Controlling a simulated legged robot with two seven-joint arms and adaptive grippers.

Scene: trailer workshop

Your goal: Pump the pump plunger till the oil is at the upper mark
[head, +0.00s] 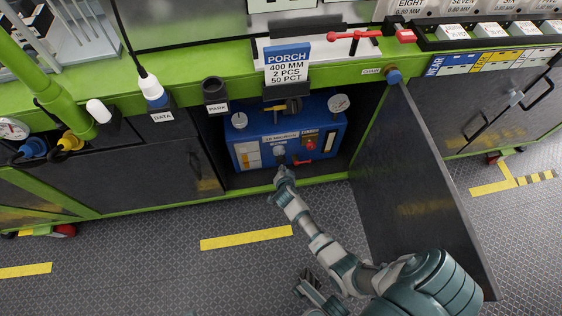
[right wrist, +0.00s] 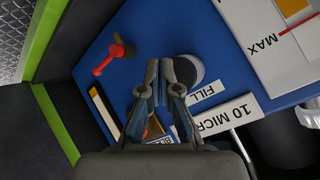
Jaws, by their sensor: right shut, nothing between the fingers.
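The blue pump unit (head: 314,122) sits inside the open cabinet. My right gripper (head: 282,172) reaches in low in front of its panel. In the right wrist view its two fingers (right wrist: 165,64) are closed together, empty, beside a round grey-white knob (right wrist: 190,72) near a FILL label. I cannot tell whether they touch it. An oil gauge (head: 247,154) with white and orange areas is on the panel's left. The right wrist view shows part of the gauge plate (right wrist: 262,36), with MAX and a red line; the exact oil level is unclear.
A dark cabinet door (head: 415,170) stands open to the right of my right forearm. A red handle (right wrist: 108,58) sticks out of the panel beside the fingers. Green cabinet framing (head: 350,85) surrounds the opening. The floor (head: 150,265) in front is clear.

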